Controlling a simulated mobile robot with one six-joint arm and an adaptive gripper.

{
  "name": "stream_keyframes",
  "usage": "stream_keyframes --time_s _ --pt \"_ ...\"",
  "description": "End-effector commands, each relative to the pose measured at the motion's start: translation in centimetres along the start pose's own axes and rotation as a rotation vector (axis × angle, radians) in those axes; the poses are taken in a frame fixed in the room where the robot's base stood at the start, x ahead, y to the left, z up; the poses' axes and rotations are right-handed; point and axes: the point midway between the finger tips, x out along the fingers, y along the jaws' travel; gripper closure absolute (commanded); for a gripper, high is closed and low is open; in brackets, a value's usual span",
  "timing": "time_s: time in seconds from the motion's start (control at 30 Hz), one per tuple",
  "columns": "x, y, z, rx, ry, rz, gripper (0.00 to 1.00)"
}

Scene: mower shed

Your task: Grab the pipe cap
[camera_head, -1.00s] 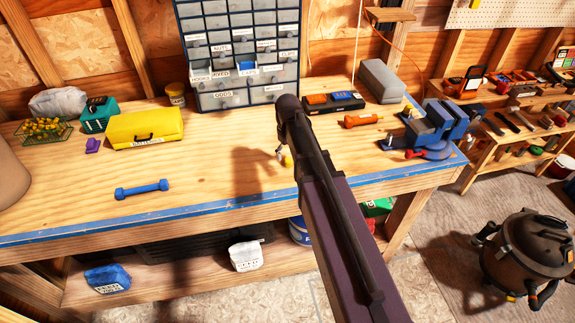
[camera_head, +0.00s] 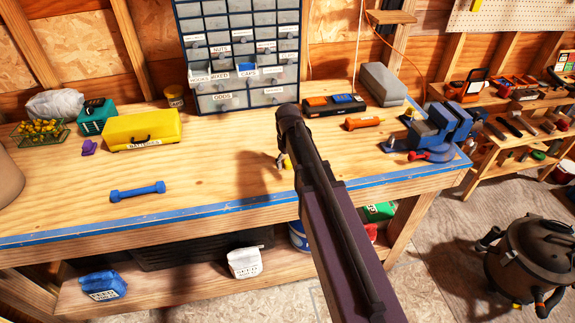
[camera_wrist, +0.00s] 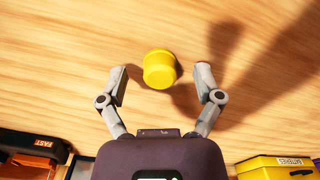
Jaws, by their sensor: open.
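A yellow pipe cap (camera_wrist: 159,69) stands on the wooden bench in the wrist view, with its rounded end toward the camera. My gripper (camera_wrist: 162,72) is open, with one finger on each side of the cap. Gaps show between the cap and both fingers, and nothing is held. How far the fingertips are above the bench is hard to tell. In the head view my dark arm hides most of the gripper, and only a small yellow part of the cap (camera_head: 287,164) shows beside it.
A yellow batteries case (camera_head: 142,130) and a blue dumbbell (camera_head: 137,191) lie to the left. A drawer cabinet (camera_head: 240,60) stands behind. An orange-handled tool (camera_head: 364,124) and a blue vise (camera_head: 440,125) are to the right. Bare bench surrounds the cap.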

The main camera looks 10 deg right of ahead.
Motion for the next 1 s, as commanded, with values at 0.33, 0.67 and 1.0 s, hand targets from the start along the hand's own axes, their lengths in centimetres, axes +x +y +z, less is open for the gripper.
stream_keyframes --time_s 0.33,0.67,1.0 --pt "0.00 0.00 0.00 0.000 0.000 0.000 0.66" --pt "0.01 -0.01 0.00 0.000 0.000 0.000 0.77" --pt "-0.30 -0.03 0.00 0.000 0.000 0.000 0.77"
